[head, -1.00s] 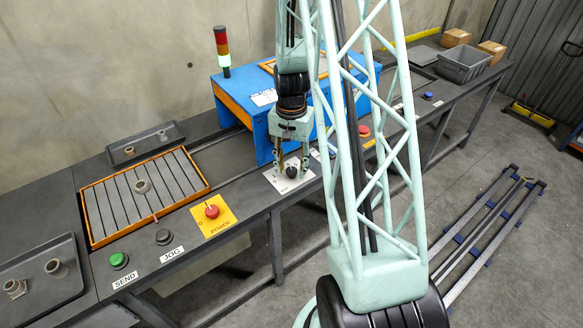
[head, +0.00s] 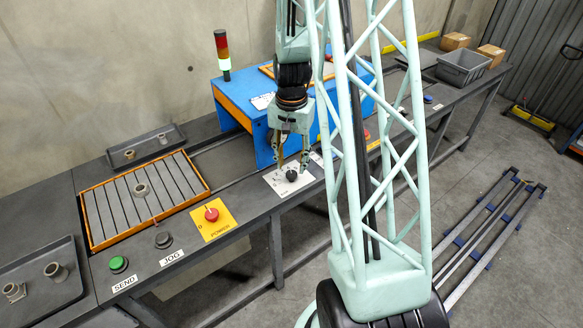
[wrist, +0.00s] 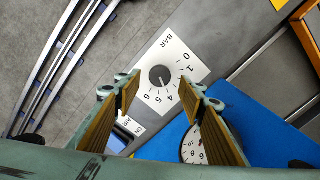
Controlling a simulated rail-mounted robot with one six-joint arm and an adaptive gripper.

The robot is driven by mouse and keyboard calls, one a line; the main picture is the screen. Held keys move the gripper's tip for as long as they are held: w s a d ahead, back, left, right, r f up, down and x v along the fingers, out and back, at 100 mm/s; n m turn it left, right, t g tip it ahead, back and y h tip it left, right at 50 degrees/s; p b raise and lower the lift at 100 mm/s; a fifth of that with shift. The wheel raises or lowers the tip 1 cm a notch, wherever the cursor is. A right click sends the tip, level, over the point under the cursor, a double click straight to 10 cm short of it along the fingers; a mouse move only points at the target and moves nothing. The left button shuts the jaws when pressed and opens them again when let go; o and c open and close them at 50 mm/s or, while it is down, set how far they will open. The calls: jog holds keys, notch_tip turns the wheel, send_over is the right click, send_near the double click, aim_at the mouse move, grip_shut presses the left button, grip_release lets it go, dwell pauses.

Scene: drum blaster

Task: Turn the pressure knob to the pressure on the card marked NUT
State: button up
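The pressure knob (head: 292,175) is a black round knob on a white plate on the bench. In the wrist view the knob (wrist: 160,77) sits on its white BAR dial plate (wrist: 153,100), with numbers from 0 to 6 around it. A small pale mark shows at the knob's lower edge, near the higher numbers; the exact reading is unclear. My gripper (head: 291,171) points down over the knob. In the wrist view its open fingers (wrist: 158,94) stand apart on either side of the dial; contact is not visible. No card legibly marked NUT shows.
A blue housing (head: 233,122) stands behind the knob, with a white paper (head: 262,101) too small to read. A round gauge (wrist: 194,148) shows in the wrist view. A red POWER button (head: 211,214) and black JOG button (head: 163,240) lie left on the bench.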

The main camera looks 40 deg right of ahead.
aim_at(290, 174)
notch_tip(290, 174, up, 8)
dwell(0.7)
dwell(0.3)
jog(key=shift+a+r, duration=0.1)
jog(key=shift+r, duration=0.05)
jog(key=s+a+r+n+t, duration=0.1)
jog(key=s+a+r+n, duration=0.2)
jog(key=a+r, duration=0.65)
jog(key=s+a+r+n+t, duration=0.1)
jog(key=s+a+r+n, duration=0.2)
jog(key=a+r, duration=0.7)
jog(key=s+a+r+n+t, duration=0.1)
jog(key=s+a+r+n, duration=0.2)
jog(key=s, duration=0.6)
jog(key=s+a+r+n+t, duration=0.1)
jog(key=s+a+r+n, duration=0.2)
jog(key=s+a+r, duration=0.4)
jog(key=shift+s+a+r+n, duration=0.35)
jog(key=shift+s+a, duration=0.35)
jog(key=shift+s, duration=0.3)
